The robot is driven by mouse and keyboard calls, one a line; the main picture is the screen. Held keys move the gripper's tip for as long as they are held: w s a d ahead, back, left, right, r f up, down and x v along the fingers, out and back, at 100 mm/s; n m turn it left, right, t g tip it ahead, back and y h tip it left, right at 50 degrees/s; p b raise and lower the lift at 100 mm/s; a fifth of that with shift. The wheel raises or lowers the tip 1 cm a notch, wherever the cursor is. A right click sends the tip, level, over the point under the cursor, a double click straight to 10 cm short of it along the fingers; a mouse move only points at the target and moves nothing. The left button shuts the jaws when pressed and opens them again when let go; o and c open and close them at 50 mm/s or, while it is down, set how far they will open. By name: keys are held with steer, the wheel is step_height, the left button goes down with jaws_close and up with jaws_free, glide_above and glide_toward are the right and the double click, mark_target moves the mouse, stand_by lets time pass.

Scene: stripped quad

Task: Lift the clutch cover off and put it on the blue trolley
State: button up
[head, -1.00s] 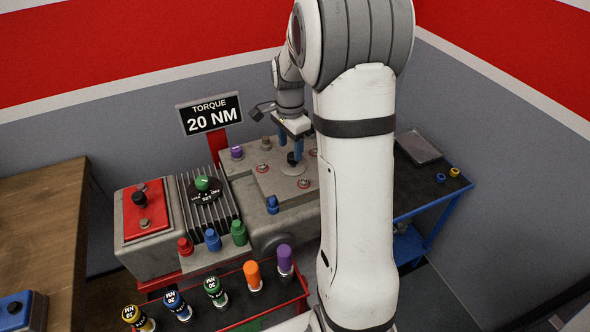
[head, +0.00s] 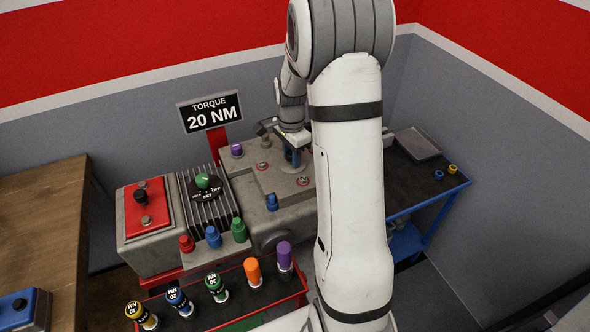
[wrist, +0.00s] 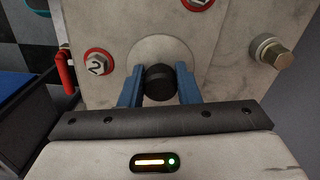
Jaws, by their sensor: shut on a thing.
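The clutch cover (head: 270,183) is a grey plate on the grey engine casing, with red-ringed bolts and a round boss; my arm hides its right part. It also shows in the wrist view (wrist: 122,58). I see no clear gap under it. A black knob (wrist: 160,82) stands on its boss. My gripper (head: 292,160) is shut on this knob, with a blue finger on each side, as the wrist view (wrist: 159,92) shows. The blue trolley (head: 408,183), with a dark top and blue frame, stands right of the engine, partly behind my arm.
On the trolley are a grey tray (head: 417,144) and small blue (head: 438,174) and yellow (head: 453,169) rings. The trolley's front top looks clear. A torque sign (head: 210,112) stands behind the engine. A red tray (head: 268,302) with several coloured tools is in front.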

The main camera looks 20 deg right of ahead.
jaws_close()
steer(key=shift+r, duration=0.1)
